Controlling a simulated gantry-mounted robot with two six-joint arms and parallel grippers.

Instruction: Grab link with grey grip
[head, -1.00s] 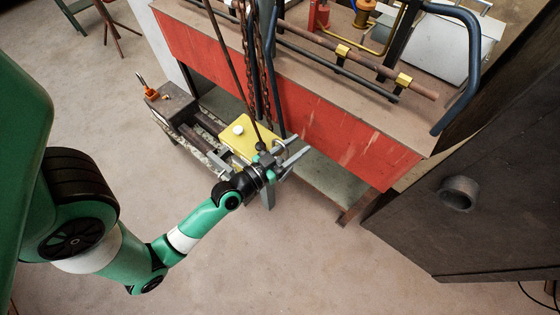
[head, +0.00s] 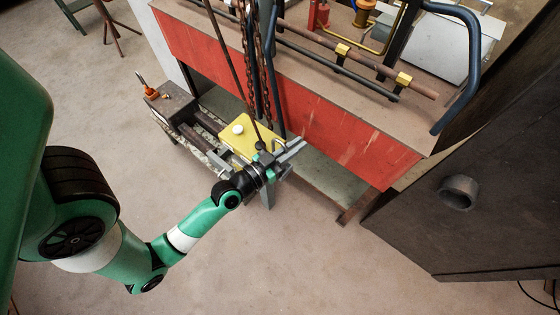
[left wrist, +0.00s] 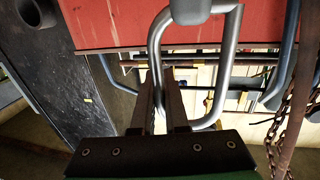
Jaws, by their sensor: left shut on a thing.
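A bare metal link (left wrist: 236,50), a rounded rectangular loop, hangs in front of the left gripper in the left wrist view. A grey grip (left wrist: 190,10) sits at its top, cut by the frame's upper edge. My left gripper (left wrist: 160,88) is shut on the left side bar of the link, with a finger on each side of it. In the head view my left gripper (head: 290,150) is beside the yellow box, below the chains. The link is too small and covered there to make out clearly. My right gripper is in neither view.
A red-fronted bench (head: 300,100) with pipes stands just behind. Rusty chains (head: 269,75) hang close to the gripper. A yellow box (head: 243,128) sits on a low machine at its left. A dark panel (head: 470,235) stands at the right. The front floor is clear.

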